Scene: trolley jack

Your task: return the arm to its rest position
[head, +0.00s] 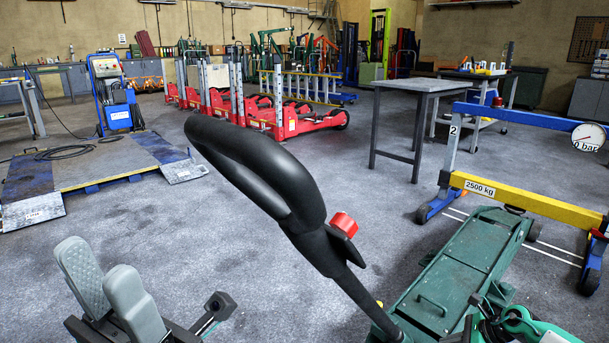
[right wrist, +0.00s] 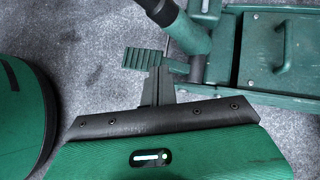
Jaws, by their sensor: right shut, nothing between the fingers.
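The trolley jack (head: 450,275) stands on the floor at the lower right of the head view, a green frame with a long black handle (head: 265,172) rising up and left to a padded loop. A red knob (head: 343,224) is on the handle. The jack's green frame also shows in the right wrist view (right wrist: 262,55). My right gripper (right wrist: 159,75) is shut and empty, close beside the lower handle and a ribbed green pedal; I cannot tell whether it touches them. My left gripper (head: 99,263) is open and empty at the lower left, apart from the jack.
A blue and yellow crossbeam frame (head: 530,204) stands behind the jack on the right. A grey table (head: 425,85) is beyond it. Red jacks (head: 290,118) line the back. A low blue platform (head: 100,160) lies at left. The middle floor is clear.

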